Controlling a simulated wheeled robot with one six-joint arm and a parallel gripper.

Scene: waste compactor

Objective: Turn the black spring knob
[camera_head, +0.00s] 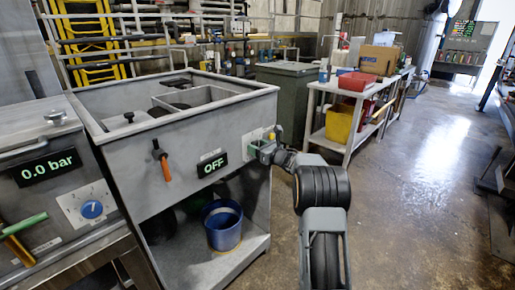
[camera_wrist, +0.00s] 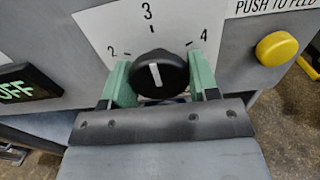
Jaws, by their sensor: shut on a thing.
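The black spring knob (camera_wrist: 158,75) sits on a white dial plate (camera_wrist: 110,25) marked 2, 3 and 4 in the wrist view. Its white pointer line is close to upright, toward the 3. My gripper (camera_wrist: 160,82) has a green finger on each side of the knob and is shut on it. In the head view my gripper (camera_head: 262,150) is at the right end of the grey machine's front panel, and the knob is hidden there by the gripper.
A yellow button (camera_wrist: 276,48) labelled "PUSH TO FEED" is right of the dial. A display reading OFF (camera_head: 212,165) and an orange-handled lever (camera_head: 162,165) are on the panel to the left. A blue bucket (camera_head: 223,222) stands below. The floor at right is clear.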

